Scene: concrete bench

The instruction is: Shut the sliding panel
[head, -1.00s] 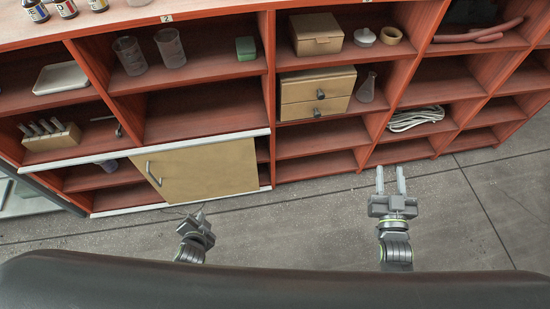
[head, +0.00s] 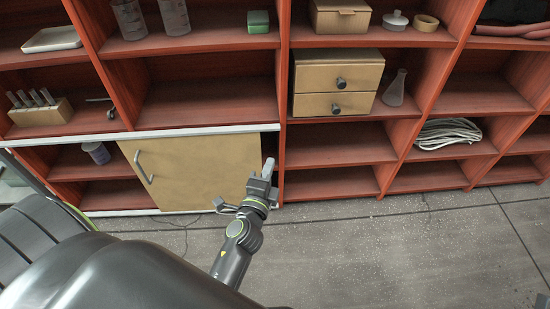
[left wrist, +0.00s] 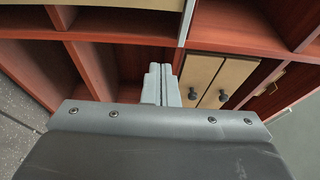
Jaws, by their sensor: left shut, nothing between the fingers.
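The sliding panel (head: 200,172) is a tan board between two pale rails in the lower shelf row. Its grey bar handle (head: 144,167) is near its left edge. The bay left of the panel is open, and a narrow dark gap shows at its right. My left gripper (head: 268,168) is shut and empty, its fingers upright at the panel's right edge. I cannot tell whether they touch it. The left wrist view shows the closed fingers (left wrist: 161,84) pointing at the shelves, with a pale strip, perhaps the panel's edge, at the top. My right gripper is out of view.
The upper rail (head: 200,131) runs above the panel. A small jar (head: 97,152) stands in the open bay to the left. A two-drawer box (head: 335,85) sits in the shelf up and right of my left gripper. Grey floor lies clear at the lower right.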

